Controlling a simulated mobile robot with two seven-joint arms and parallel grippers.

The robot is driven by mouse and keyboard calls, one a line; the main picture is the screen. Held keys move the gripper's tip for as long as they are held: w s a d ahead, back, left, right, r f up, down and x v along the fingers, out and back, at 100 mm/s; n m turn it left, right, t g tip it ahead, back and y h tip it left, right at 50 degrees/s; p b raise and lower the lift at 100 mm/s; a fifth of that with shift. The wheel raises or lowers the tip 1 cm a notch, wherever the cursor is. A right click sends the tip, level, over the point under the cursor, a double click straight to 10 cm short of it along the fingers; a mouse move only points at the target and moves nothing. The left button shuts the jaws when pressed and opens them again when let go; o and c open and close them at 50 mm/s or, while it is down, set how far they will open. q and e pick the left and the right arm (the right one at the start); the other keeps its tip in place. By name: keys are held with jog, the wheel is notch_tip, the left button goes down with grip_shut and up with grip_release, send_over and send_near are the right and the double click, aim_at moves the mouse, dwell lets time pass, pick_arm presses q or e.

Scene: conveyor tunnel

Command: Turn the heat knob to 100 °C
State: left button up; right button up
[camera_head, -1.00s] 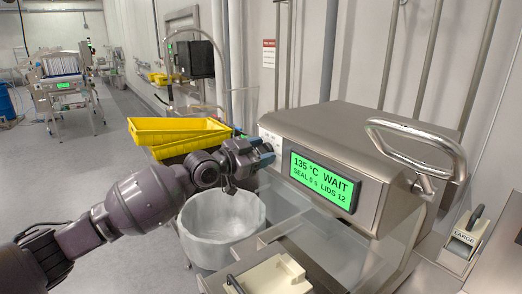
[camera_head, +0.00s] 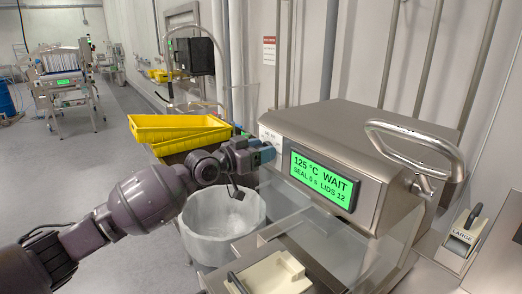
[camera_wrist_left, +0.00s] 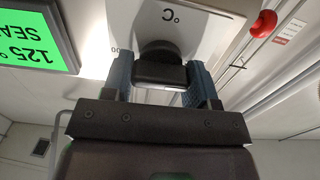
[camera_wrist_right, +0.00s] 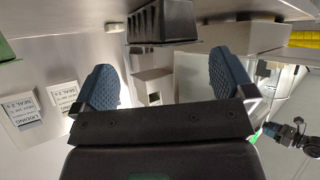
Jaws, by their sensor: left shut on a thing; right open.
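The heat knob (camera_wrist_left: 160,68) is black and sits on a pale panel marked °C, seen in the left wrist view. My left gripper (camera_wrist_left: 160,82) is shut on it, one blue finger on each side. In the head view my left gripper (camera_head: 262,155) is at the left end of the steel sealing machine (camera_head: 340,135) and hides the knob. The green display (camera_head: 320,180) reads 125 °C WAIT, SEAL 0 s, LIDS 12; part of it shows in the left wrist view (camera_wrist_left: 32,35). My right gripper (camera_wrist_right: 165,88) is open and empty, seen only in the right wrist view.
Yellow trays (camera_head: 180,132) and a white bin (camera_head: 222,222) stand left of the machine. A steel handle (camera_head: 415,140) rises over its right side. A holder labelled LARGE (camera_head: 462,237) is at the right. Open floor lies at the left.

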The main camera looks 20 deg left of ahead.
jog(key=shift+s, duration=0.1)
jog(key=shift+s+f, duration=0.1)
jog(key=shift+s, duration=0.05)
pick_arm(q)
jog(key=o, duration=0.9)
pick_arm(e)
jog(key=shift+s, duration=0.1)
pick_arm(q)
jog(key=shift+a, duration=0.1)
pick_arm(e)
jog(key=shift+w, duration=0.2)
pick_arm(q)
jog(key=shift+s+a, duration=0.15)
jog(key=shift+s, duration=0.1)
pick_arm(e)
jog(key=shift+w, duration=0.1)
jog(key=shift+w+f+b, duration=0.15)
jog(key=shift+f+b, duration=0.3)
jog(key=shift+b, duration=0.3)
jog(key=shift+s+f, duration=0.15)
jog(key=shift+s, duration=0.05)
pick_arm(q)
jog(key=v, duration=1)
jog(key=shift+s, duration=0.1)
pick_arm(e)
jog(key=shift+s+f, duration=0.25)
